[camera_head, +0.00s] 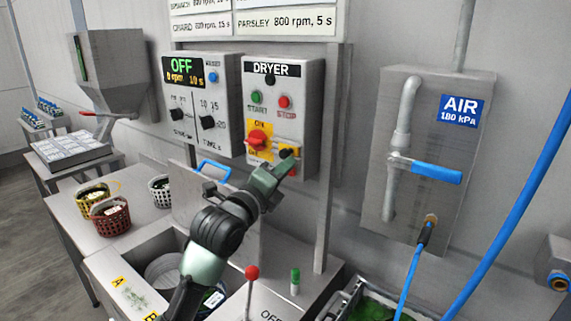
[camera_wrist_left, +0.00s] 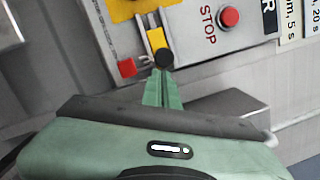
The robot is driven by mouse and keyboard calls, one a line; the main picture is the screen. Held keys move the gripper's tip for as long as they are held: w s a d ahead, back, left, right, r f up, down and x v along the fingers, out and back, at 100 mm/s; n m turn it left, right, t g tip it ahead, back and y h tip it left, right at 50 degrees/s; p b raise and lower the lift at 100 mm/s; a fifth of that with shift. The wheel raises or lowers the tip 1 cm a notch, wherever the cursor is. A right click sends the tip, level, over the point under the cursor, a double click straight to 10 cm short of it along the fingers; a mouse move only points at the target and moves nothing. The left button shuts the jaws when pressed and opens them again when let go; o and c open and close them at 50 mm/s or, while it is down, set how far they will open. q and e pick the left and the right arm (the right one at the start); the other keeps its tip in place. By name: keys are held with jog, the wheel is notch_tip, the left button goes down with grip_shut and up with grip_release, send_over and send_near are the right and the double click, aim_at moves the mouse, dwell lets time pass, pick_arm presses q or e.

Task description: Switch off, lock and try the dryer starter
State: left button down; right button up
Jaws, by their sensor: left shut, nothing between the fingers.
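The grey dryer starter box (camera_head: 312,75) hangs on the wall, with a green START button (camera_head: 256,97) and a red STOP button (camera_head: 284,101). Below them is a red rotary switch (camera_head: 258,139) on a yellow plate marked ON at the top; its exact setting is hard to tell. To its right is a yellow slide piece in a metal guide with a black knob (camera_wrist_left: 163,58). My left gripper (camera_wrist_left: 163,76) is shut and empty, its fingertips right at the black knob; whether they touch it I cannot tell. My right gripper is not in view.
A control box reading OFF (camera_head: 182,68) hangs left of the starter. An air panel with a blue valve handle (camera_head: 437,172) is at the right. A red-knobbed lever (camera_head: 252,272) and a green-topped object (camera_head: 295,282) stand below. Baskets (camera_head: 110,216) sit on the left bench.

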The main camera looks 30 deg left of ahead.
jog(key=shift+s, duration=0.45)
pick_arm(q)
jog(key=a, duration=0.4)
jog(key=shift+w+a+r+b, duration=0.1)
jog(key=shift+w+r+b, duration=0.05)
jog(key=shift+w+b, duration=0.2)
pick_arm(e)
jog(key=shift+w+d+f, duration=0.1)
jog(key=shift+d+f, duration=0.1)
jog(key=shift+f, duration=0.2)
